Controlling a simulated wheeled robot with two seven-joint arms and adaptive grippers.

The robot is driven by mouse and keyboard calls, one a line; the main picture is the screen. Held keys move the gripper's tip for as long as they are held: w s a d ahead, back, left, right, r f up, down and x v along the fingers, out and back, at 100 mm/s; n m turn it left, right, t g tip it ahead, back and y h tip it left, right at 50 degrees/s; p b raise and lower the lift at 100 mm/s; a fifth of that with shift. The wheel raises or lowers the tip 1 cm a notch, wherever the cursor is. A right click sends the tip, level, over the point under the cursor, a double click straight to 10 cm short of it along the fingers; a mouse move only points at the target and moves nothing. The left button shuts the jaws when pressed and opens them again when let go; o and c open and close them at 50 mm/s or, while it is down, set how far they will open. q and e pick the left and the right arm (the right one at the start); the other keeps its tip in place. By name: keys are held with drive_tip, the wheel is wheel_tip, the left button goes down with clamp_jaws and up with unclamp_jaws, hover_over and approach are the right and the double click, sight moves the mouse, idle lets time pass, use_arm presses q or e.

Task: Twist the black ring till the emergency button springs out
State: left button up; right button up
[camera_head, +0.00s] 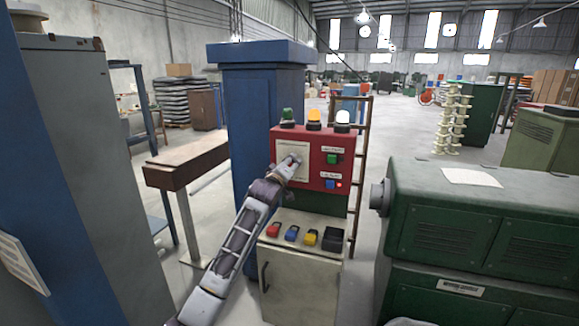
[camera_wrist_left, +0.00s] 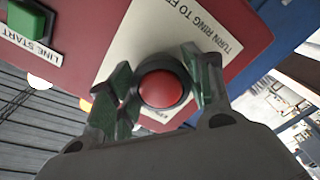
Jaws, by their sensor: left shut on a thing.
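The emergency button (camera_wrist_left: 163,90) shows in the left wrist view as a round red cap inside a black ring (camera_wrist_left: 164,58). It sits on a cream label plate (camera_wrist_left: 135,45) with partly readable text, "TURN RING TO". My left gripper (camera_wrist_left: 165,78) has one green-padded finger on each side of the ring and is shut on it. In the head view my left gripper (camera_head: 287,168) reaches the cream plate (camera_head: 300,149) on the red control panel (camera_head: 318,176) and covers the button there. Whether the cap stands out or in, I cannot tell. My right gripper is not in view.
A green LINE START button (camera_wrist_left: 26,16) is near the cream plate. Green, orange and white lamps (camera_head: 314,120) stand on the panel. Below is a shelf with coloured switches (camera_head: 292,233). A green machine (camera_head: 470,215) stands right, a wooden bench (camera_head: 187,160) left.

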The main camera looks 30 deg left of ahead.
use_arm(q)
drive_tip(key=m+p, duration=0.2)
drive_tip(key=m, duration=0.2)
drive_tip(key=shift+a+f+m+p, duration=0.1)
drive_tip(key=shift+m+p, duration=0.65)
drive_tip(key=shift+m, duration=0.85)
drive_tip(key=o, duration=1)
drive_tip(key=shift+o, duration=0.2)
drive_tip(key=shift+s, duration=0.1)
drive_tip(key=v, duration=1.1)
drive_tip(key=shift+s, duration=0.4)
